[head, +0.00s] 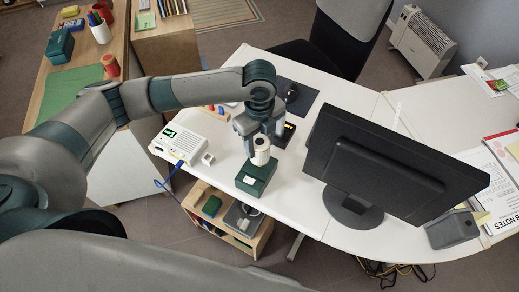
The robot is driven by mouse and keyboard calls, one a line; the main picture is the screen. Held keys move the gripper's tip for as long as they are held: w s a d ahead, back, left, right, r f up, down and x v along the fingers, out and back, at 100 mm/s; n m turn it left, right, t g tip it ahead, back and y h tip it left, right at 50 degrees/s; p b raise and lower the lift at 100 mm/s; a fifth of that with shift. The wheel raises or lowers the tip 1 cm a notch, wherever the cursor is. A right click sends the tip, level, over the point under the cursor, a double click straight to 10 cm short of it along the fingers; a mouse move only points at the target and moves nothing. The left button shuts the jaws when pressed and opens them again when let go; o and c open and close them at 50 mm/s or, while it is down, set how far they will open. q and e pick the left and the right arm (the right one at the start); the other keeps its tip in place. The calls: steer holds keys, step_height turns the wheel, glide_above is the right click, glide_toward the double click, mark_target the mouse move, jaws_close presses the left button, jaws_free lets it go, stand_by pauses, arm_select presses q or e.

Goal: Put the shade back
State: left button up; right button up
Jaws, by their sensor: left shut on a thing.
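A small pale cylinder (261,157), which looks like the shade, is at my left gripper (261,139) over the white desk. The gripper is shut on it from above, and its fingers hide part of the cylinder's upper end. A dark green box (255,179) with a white label is directly below the cylinder in the picture. I cannot tell whether the cylinder touches the box or hangs just above it. My right gripper is not in view.
A white device with a green display (180,143) and a small white cube (208,159) are left of the box. A black monitor (385,165) stands to the right. A dark mat with a mouse (291,92) lies behind. The desk's front edge is close to the box.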

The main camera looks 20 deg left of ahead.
arm_select(q)
steer(key=shift+f+p, duration=0.65)
steer(key=shift+f, duration=1.35)
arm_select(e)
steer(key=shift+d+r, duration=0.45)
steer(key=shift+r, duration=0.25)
arm_select(q)
steer(key=shift+f, duration=0.15)
steer(key=o, duration=1.1)
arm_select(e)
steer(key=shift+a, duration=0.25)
arm_select(q)
steer(key=shift+r, duration=0.4)
step_height(320, 180, up, 12)
steer(key=b, duration=0.3)
steer(key=shift+f, duration=0.25)
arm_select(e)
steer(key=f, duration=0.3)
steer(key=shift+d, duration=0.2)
